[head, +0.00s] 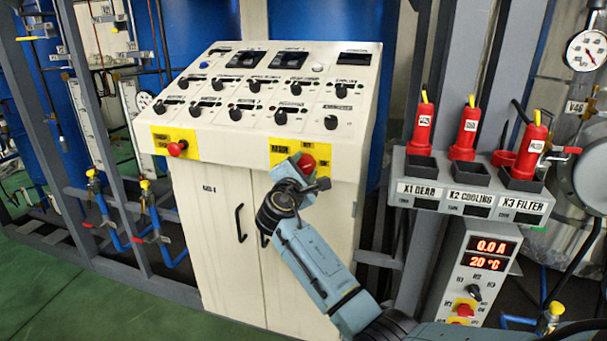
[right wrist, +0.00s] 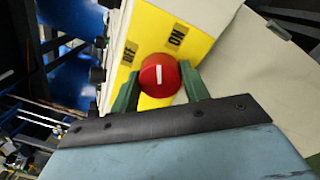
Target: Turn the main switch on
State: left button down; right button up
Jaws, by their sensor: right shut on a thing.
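The main switch is a red round knob (head: 306,162) on a yellow plate (head: 283,148) at the front right edge of the white control panel. In the right wrist view the knob (right wrist: 160,75) shows a white mark, with the labels OFF and ON on the yellow plate (right wrist: 152,37) behind it. The mark points toward neither label clearly. My right gripper (right wrist: 157,88) has its green fingers on both sides of the knob and is shut on it. In the head view my right wrist hides part of the plate. My left gripper is not in view.
A second red knob (head: 177,148) on yellow sits at the panel's left. The white cabinet (head: 222,240) stands below. At right, a grey rack (head: 470,186) holds several red plugs above a box with red displays (head: 488,255). Green floor is open at lower left.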

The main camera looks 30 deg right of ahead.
jog(key=shift+f+m, duration=0.25)
jog(key=shift+m, duration=0.35)
jog(key=m+b, duration=0.2)
jog(key=m, duration=0.1)
jog(key=shift+b, duration=0.35)
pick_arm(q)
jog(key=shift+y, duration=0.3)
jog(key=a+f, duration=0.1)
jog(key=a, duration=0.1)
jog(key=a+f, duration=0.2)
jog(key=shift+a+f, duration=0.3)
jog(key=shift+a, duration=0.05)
pick_arm(e)
jog(key=shift+m, duration=0.6)
pick_arm(q)
jog(key=shift+b, duration=0.3)
pick_arm(e)
jog(key=shift+r+g, duration=0.1)
jog(key=shift+g, duration=0.2)
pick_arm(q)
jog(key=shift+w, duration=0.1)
pick_arm(e)
jog(key=o, duration=1)
jog(key=shift+a, duration=0.1)
